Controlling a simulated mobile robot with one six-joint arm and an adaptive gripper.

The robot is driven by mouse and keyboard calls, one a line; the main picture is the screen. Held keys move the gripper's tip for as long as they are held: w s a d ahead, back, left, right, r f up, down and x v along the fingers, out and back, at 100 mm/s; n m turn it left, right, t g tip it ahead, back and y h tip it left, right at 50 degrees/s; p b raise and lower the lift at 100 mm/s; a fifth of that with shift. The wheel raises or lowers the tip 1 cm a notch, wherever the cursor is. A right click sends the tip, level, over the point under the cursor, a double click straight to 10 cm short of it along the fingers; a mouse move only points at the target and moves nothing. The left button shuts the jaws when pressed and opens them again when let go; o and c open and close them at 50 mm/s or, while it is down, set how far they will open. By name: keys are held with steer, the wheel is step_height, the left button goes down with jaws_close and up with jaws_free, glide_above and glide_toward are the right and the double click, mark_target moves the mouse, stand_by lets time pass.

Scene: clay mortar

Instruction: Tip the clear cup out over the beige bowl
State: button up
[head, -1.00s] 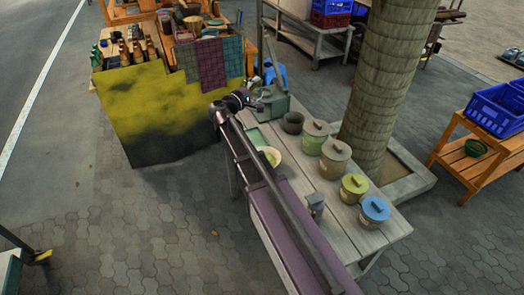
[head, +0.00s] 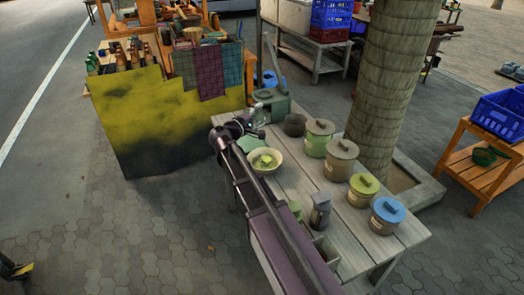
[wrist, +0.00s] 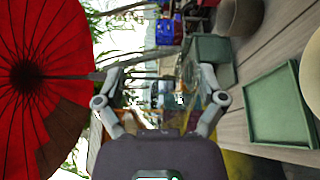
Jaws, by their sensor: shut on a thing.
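My gripper (head: 256,125) is above the far left end of the wooden table, shut on the clear cup (head: 259,114), which is hard to make out against the background. In the wrist view the fingers (wrist: 163,95) close around the see-through cup (wrist: 166,92); its contents cannot be told. The beige bowl (head: 278,167) stands on the table, nearer than my gripper and a little to its right, with something green in it. The cup is apart from the bowl. A beige edge at the right of the wrist view (wrist: 314,72) seems to be the bowl.
A green tray (wrist: 285,108) lies beside the bowl. A green box (head: 272,106) and a dark pot (head: 294,124) stand behind. Several lidded pots, one blue-lidded (head: 387,212), line the table's right side. A grey canister (head: 320,211) stands nearer. A tree trunk (head: 390,90) rises behind.

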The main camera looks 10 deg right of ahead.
step_height(320, 180, down, 12)
steer(key=s+b, duration=0.1)
steer(key=b, duration=0.9)
steer(key=shift+d+m+g+b, duration=0.3)
steer(key=shift+d+b, duration=0.05)
steer(key=shift+r+n, duration=0.2)
steer(key=shift+n, duration=0.2)
steer(key=shift+w+a+r+n+p, duration=0.1)
steer(key=shift+w+a+n, duration=0.1)
steer(key=shift+n, duration=2.55)
steer(key=shift+w+a+r+n+p, duration=0.1)
steer(key=shift+w+n, duration=0.1)
steer(key=shift+n, duration=2.5)
steer(key=shift+w+a+r+n+p, duration=0.1)
steer(key=shift+w+n, duration=0.1)
steer(key=shift+n, duration=2.55)
